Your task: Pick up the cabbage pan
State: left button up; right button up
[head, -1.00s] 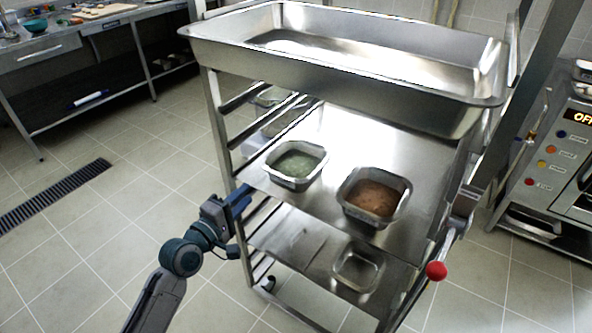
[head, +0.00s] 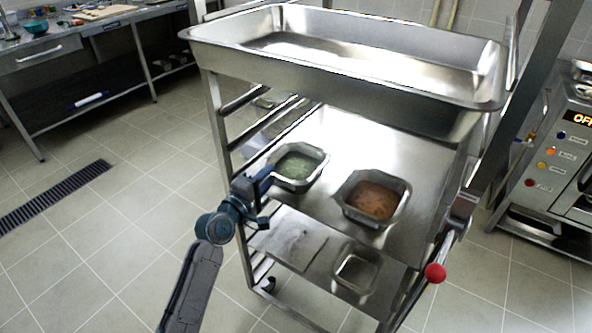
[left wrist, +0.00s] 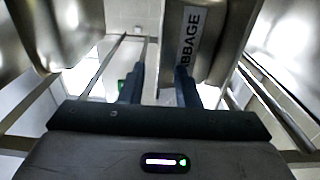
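The cabbage pan (head: 297,166) is a small square metal pan with green contents. It sits on the rack's middle shelf, near its left front edge. In the left wrist view its wall (left wrist: 212,55) bears a label reading "CABBAGE". My left gripper (head: 264,182) is at the pan's near left side, close to its rim. In the left wrist view my left gripper's fingers (left wrist: 158,82) are apart, with the right finger overlapping the pan's wall. I cannot tell whether it touches the pan. My right gripper is not in view.
A similar pan with brown-orange contents (head: 374,199) stands to the right on the same shelf. An empty small pan (head: 356,269) is on the shelf below. A large steel tray (head: 340,82) overhangs from the rack top. An oven (head: 562,150) stands at the right.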

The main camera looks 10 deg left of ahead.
pick_arm(q)
grip_shut()
dwell(1.1)
jog(key=shift+r, duration=0.1)
